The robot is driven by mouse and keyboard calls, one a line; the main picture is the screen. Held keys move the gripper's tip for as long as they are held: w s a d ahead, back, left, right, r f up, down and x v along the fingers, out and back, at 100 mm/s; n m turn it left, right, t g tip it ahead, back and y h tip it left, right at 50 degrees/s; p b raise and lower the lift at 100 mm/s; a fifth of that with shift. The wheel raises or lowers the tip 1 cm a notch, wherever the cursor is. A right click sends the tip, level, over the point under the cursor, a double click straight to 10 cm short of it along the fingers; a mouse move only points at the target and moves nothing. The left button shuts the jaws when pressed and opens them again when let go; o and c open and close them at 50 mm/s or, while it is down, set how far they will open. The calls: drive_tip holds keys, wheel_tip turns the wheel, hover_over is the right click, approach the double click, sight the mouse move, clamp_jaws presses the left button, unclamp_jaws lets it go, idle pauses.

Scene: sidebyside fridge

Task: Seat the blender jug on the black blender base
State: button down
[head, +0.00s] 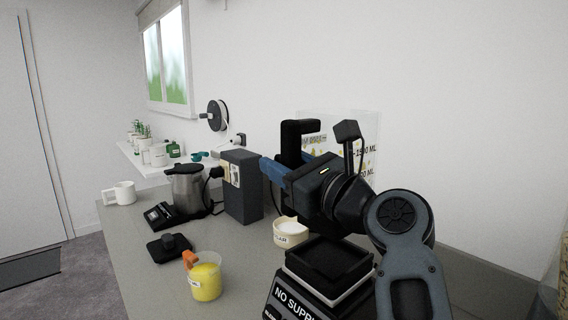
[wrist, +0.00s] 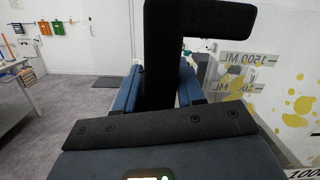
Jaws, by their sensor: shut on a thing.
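The blender jug (head: 370,140) is clear, with black volume marks and yellow spots. In the head view it is up behind my gripper, and its lower part is hidden by my gripper and arm. My gripper (head: 276,170) has blue fingers and is shut on the jug's black handle (head: 294,140). The wrist view shows the handle (wrist: 160,55) between the fingers and the jug wall (wrist: 290,80) to the right. The black blender base (head: 322,262) stands on the counter below my gripper, with a square top and partly readable white lettering. My arm covers its right side.
A cream sugar bowl (head: 288,234) stands just behind the base. A cup of yellow contents (head: 206,280) is to the left. Farther back are a black scale (head: 168,247), a kettle (head: 187,190), a dark grey box (head: 241,190) and a white mug (head: 121,193). The wall closes off the back.

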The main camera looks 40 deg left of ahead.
sight(282, 213)
wheel_tip(282, 213, down, 6)
drive_tip(key=shift+r+b, duration=0.25)
drive_tip(key=shift+b, duration=1)
drive_tip(key=shift+s+p, duration=0.1)
drive_tip(key=shift+p, duration=0.35)
drive_tip(key=shift+f, duration=1.45)
idle(1.6)
drive_tip(key=c, duration=0.6)
unclamp_jaws()
drive_tip(key=shift+f, duration=0.25)
drive_tip(key=d+b, duration=0.1)
drive_tip(key=d, duration=0.6)
drive_tip(key=shift+s+d+f, duration=0.35)
drive_tip(key=shift+f, duration=0.05)
